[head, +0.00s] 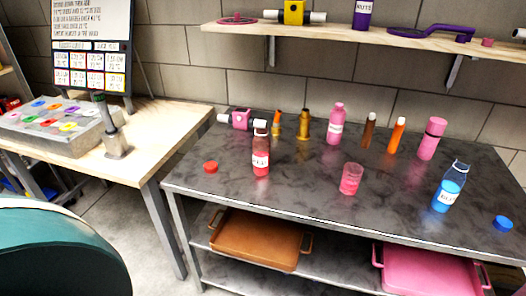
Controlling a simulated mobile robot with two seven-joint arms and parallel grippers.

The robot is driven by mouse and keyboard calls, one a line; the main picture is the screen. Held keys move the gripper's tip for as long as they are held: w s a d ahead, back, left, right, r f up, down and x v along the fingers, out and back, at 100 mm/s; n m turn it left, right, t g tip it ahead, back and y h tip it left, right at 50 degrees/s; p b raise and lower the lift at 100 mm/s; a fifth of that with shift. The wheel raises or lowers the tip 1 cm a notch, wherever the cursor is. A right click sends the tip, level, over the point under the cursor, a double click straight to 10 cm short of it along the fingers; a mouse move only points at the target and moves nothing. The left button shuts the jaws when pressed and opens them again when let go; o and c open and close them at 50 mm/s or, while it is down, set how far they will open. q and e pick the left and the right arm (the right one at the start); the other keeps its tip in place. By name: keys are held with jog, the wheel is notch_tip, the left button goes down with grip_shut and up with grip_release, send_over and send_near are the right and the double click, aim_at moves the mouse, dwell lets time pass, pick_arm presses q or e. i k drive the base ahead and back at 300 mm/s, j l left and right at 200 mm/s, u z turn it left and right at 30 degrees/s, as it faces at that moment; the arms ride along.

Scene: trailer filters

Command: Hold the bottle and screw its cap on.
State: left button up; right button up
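A bottle of red liquid (261,162) with a white label stands upright at the front left of the dark metal table (300,190). A red cap (210,167) lies flat on the table to its left, apart from it. A clear bottle with blue liquid (443,195) and a white label stands at the right, slightly tilted in the picture. A blue cap (503,222) lies to its right, near the table's front right. Both bottles appear to have no cap on. Neither of my grippers is in view.
A pink cup (351,178) stands between the bottles. Behind are a pink bottle (335,125), a pink cylinder (432,138) and several slim orange or brown containers. A brown tray (258,238) and a pink tray (430,272) sit below. A wooden table (165,130) stands left.

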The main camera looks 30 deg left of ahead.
aim_at(261, 143)
jog(key=u, duration=1.4)
